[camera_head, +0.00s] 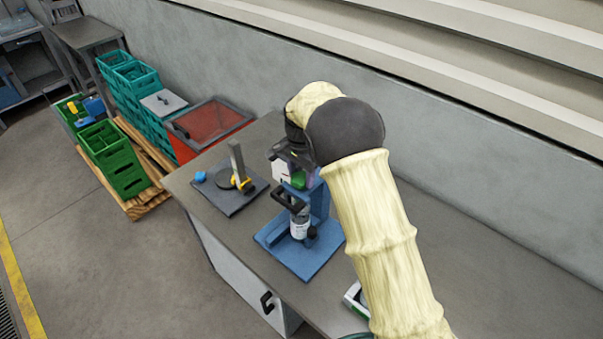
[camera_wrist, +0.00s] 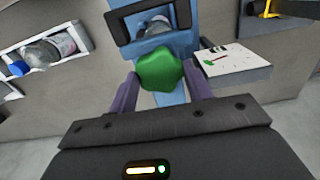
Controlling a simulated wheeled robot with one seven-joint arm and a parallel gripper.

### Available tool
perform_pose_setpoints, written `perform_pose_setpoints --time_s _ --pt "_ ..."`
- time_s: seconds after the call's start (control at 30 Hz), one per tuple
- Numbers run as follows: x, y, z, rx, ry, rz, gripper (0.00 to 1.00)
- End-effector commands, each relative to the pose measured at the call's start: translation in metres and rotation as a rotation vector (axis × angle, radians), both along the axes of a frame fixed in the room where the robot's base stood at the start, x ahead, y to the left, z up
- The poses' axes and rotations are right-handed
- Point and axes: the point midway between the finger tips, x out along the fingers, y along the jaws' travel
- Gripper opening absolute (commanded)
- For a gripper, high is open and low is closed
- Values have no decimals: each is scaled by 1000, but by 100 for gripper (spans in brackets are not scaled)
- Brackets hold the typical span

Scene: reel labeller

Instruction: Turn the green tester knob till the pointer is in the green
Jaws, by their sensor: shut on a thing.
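The green tester knob (camera_wrist: 161,70) sits on the front of the blue tester stand (camera_wrist: 172,46), between the two purple fingers of my gripper (camera_wrist: 163,84). The fingers are shut on it from both sides. In the head view the knob (camera_head: 298,180) shows only partly under my gripper, and the stand's blue base (camera_head: 292,262) rests on the bench. A white dial plate (camera_wrist: 232,61) to the right of the knob bears a red pointer and a small green mark. The pointer's tip appears near the green mark, but it is too small to tell whether it is in the green.
A clear bottle (camera_head: 299,226) stands in the tester under a black handle (camera_head: 290,198). A dark plate with an upright post (camera_head: 236,160) lies left on the bench. A white tray (camera_wrist: 85,36) holds a blue-capped bottle (camera_wrist: 40,52). The bench (camera_head: 480,255) is clear at right.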

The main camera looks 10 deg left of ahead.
Motion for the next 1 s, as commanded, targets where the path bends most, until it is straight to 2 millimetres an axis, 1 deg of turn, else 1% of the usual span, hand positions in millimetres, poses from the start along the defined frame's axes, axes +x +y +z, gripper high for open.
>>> perform_pose_setpoints --time_s 0.03,0.23,0.63,0.67,0.73,0.77,1.0 --pt "-3 2 -1 1 7 -16 27" --pt "-2 2 -1 0 6 -61 27" --pt "-2 2 -1 2 6 -67 27" --pt "-2 2 -1 2 6 -67 56" --pt "-2 2 0 2 5 -67 70" --pt "-2 2 0 2 5 -68 72" --pt "0 0 0 1 2 -69 72"
